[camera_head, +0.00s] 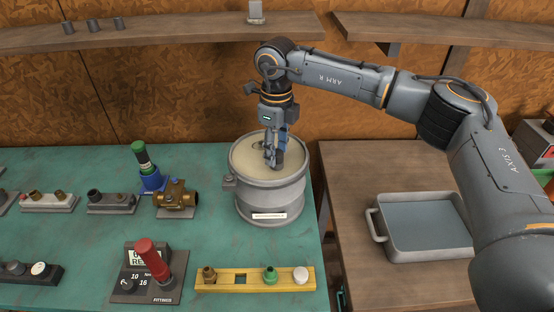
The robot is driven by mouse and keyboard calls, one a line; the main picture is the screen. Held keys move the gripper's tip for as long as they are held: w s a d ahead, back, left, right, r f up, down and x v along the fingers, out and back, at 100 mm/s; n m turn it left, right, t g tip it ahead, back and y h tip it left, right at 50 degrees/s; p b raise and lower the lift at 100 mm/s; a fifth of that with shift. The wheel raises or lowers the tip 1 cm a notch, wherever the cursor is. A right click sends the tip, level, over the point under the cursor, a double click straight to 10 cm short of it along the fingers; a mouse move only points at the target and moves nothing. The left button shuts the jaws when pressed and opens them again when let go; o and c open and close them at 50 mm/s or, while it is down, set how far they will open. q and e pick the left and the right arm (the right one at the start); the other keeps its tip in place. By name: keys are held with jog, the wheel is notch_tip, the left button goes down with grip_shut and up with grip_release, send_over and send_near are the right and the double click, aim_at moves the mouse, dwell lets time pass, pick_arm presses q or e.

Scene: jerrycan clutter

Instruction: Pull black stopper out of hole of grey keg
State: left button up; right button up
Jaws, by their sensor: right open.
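The grey keg (270,200) stands upright at the right end of the green table, with a pale round top (246,165). My right gripper (274,160) points down over the top of the keg, with its fingertips close to the keg's top surface. The gripper is open. A dark grey shape shows beside the fingertips, but I cannot tell whether it is the stopper or part of the gripper. The hole is hidden or too small to make out. My left gripper is not in view.
A grey tray (380,232) sits on the brown table at the right. A brass valve (175,197), a green-capped bottle (142,155), a red-handled device (153,262) and a yellow rack (215,284) stand left and in front of the keg. A shelf (190,33) runs behind.

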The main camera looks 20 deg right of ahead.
aim_at(277, 152)
jog(key=shift+c, duration=0.7)
jog(key=c, duration=0.3)
grip_shut()
jog(key=shift+r, duration=0.1)
pick_arm(q)
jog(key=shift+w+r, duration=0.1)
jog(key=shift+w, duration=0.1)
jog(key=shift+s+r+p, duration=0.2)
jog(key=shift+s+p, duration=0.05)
jog(key=shift+p, duration=0.05)
pick_arm(e)
jog(key=shift+r, duration=0.55)
jog(key=shift+r, duration=0.1)
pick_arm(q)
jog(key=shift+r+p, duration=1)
pick_arm(e)
jog(key=shift+r, duration=1.75)
